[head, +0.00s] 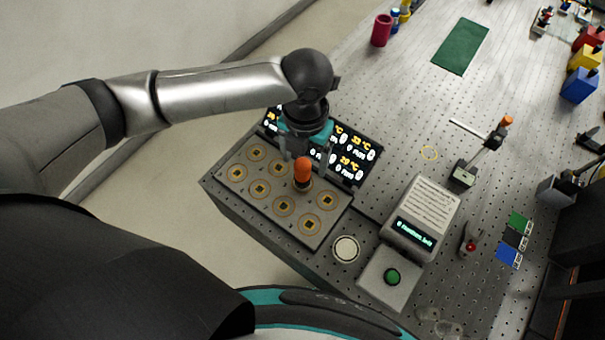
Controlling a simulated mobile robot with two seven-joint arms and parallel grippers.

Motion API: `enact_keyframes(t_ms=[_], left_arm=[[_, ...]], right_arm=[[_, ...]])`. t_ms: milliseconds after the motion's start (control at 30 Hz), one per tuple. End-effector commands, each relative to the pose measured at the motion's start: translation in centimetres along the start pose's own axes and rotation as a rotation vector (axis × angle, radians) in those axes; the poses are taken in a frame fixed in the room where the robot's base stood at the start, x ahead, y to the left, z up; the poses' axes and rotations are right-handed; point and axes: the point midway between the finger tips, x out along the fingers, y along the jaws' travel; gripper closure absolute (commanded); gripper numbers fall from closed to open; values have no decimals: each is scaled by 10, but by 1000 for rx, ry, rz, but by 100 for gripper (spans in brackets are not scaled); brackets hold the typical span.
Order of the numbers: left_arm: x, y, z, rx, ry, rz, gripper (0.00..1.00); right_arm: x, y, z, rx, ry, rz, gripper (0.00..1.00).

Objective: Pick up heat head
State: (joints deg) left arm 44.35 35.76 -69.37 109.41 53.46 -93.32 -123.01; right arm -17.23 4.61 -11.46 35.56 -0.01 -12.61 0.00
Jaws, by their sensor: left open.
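The heat head, as I take it, is a small upright piece with an orange rounded top (303,168). It stands over the grey plate with several round gold-ringed spots (240,180), near its back right side. My left gripper (304,158) points down from above, just at the orange top, with its fingers apart. I cannot tell whether the fingers touch the piece. The lower part of the piece is hard to make out. My right gripper is not in view.
A display panel with glowing readings (352,158) stands behind the plate, partly hidden by my left gripper. A labelled device with a screen (422,218), a white disc (345,249) and a green button box (390,278) are to the right. The perforated bench beyond has clear room.

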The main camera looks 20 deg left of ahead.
Motion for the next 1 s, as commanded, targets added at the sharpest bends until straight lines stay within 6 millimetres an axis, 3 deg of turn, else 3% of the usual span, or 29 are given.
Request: enact_keyframes(t_ms=[167,433,733,1000], left_arm=[[12,1,0,-2,1,1,20],[50,5,0,-1,-1,0,20],[56,5,0,0,-2,0,20],[56,5,0,0,-2,0,48]], right_arm=[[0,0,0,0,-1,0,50],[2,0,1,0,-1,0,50],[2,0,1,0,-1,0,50],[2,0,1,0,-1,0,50]])
